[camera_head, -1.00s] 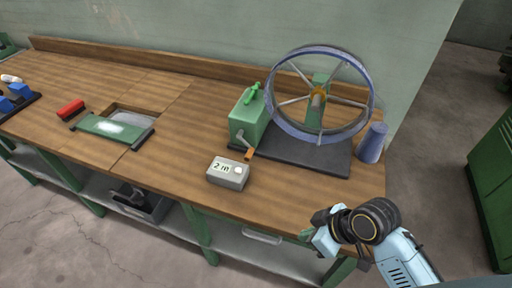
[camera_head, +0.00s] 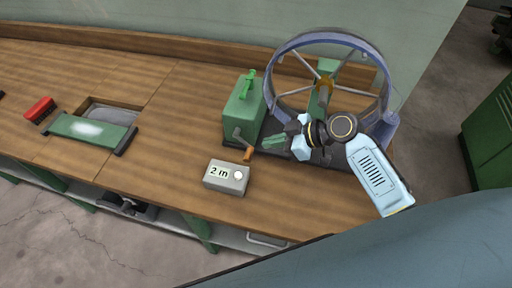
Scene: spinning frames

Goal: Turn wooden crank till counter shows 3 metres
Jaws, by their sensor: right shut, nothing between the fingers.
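The crank's orange-brown wooden handle (camera_head: 248,154) points down and toward the front. A large blue-rimmed spoked wheel (camera_head: 283,58) stands to the right of the gearbox. My right gripper (camera_head: 271,143) is shut and empty, just right of the handle, its fingers pointing left toward it. A small gap seems to separate them. My left gripper is not in view.
A dark base plate (camera_head: 337,158) lies under the wheel, partly hidden by my right arm. A red brush (camera_head: 39,109) and a green framed piece (camera_head: 90,131) lie at left. The bench left of the counter is clear.

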